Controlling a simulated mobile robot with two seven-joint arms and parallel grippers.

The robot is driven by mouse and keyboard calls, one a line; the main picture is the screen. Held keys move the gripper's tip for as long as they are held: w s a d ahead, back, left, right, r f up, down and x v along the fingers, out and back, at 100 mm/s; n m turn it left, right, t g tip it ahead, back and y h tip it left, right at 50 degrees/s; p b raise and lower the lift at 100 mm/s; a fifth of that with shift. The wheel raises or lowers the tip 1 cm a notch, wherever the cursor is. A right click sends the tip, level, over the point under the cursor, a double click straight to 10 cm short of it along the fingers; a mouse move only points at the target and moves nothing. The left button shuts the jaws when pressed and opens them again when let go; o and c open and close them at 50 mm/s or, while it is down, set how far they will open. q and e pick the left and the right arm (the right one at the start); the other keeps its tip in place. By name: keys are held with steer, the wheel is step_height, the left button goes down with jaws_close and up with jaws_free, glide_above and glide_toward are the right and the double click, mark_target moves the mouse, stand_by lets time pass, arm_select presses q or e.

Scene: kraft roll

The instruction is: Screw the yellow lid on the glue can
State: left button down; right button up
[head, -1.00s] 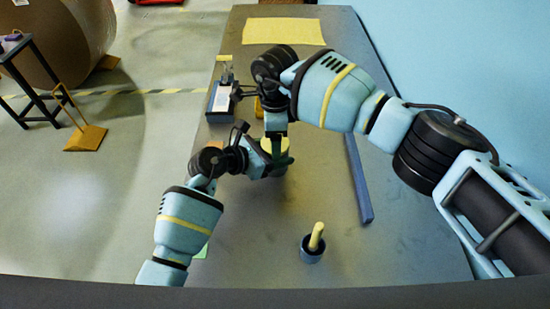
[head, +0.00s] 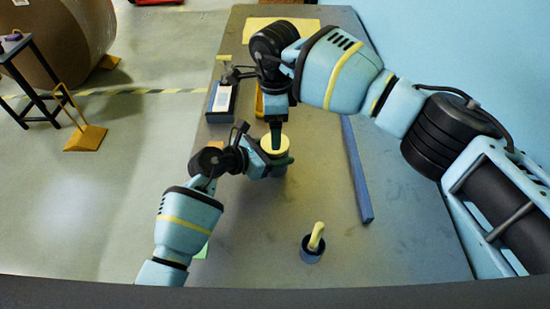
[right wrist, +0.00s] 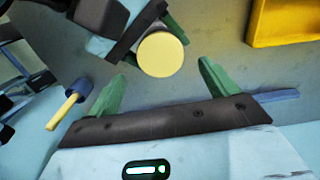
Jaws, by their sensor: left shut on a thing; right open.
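The yellow lid (head: 274,147) sits flat on top of the glue can (head: 279,170), which stands on the table. I cannot tell how tightly it is screwed. My left gripper (head: 278,161) is shut on the can's side below the lid. The can's body is mostly hidden by the left gripper. My right gripper (head: 276,128) is open above and just beyond the lid. In the right wrist view the round lid (right wrist: 161,54) shows ahead of the open, empty green fingers (right wrist: 160,84), apart from them.
A dark blue cup with a yellow-handled tool (head: 314,240) stands nearer me. A long blue bar (head: 356,172) lies at right. A dark box with a white label (head: 221,103) stands at the left edge, near a yellow bin (right wrist: 285,20). The near right of the table (head: 405,250) is bare.

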mark_target(275, 157)
steer(key=shift+c, duration=0.5)
steer(key=n, duration=0.1)
steer(key=r+n, duration=0.1)
steer(key=n, duration=0.1)
steer(key=shift+r+n, duration=0.1)
steer(key=shift+n, duration=0.2)
steer(key=n, duration=0.1)
steer(key=r+n, duration=0.1)
steer(key=n, duration=0.3)
steer(key=shift+r, duration=0.35)
steer(key=shift+f, duration=4)
steer(key=c, duration=1)
steer(key=shift+m, duration=1.7)
